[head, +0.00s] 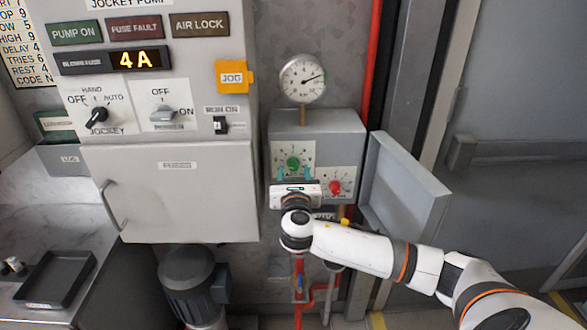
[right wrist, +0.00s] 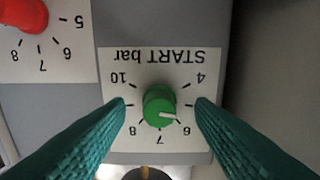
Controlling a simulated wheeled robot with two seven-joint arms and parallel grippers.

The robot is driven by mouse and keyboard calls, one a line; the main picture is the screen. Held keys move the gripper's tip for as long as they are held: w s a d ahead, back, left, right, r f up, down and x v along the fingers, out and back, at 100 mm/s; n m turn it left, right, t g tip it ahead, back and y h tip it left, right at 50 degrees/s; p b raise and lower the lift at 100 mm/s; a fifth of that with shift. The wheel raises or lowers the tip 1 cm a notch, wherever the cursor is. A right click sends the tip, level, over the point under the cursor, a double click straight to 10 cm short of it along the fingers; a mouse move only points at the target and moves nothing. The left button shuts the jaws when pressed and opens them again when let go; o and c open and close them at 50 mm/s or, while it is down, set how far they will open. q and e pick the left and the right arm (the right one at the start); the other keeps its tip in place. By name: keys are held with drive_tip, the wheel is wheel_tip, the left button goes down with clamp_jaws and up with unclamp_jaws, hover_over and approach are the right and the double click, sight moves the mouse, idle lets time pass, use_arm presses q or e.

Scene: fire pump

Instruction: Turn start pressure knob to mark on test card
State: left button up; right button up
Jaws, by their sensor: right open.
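The green start pressure knob (head: 294,163) sits on a white dial plate on the grey box under the gauge. In the right wrist view the knob (right wrist: 159,105) is seen upside down, under the label "START bar". Its white pointer aims right and slightly down, just above the 6. My right gripper (head: 294,175) is open, with its green fingers (right wrist: 160,105) on either side of the knob and gaps to it. The test card (head: 24,45) hangs at the upper left; its top line is cut by the picture edge. My left gripper is out of view.
A red knob (head: 335,187) is close by, right of the green one in the head view. The box's open door (head: 403,187) stands to the right. A round gauge (head: 303,78) is above. A large grey cabinet (head: 175,195) is to the left.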

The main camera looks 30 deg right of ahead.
drive_tip(key=shift+w+d, duration=0.4)
drive_tip(key=shift+w, duration=0.2)
drive_tip(key=c, duration=1)
drive_tip(key=shift+o, duration=0.2)
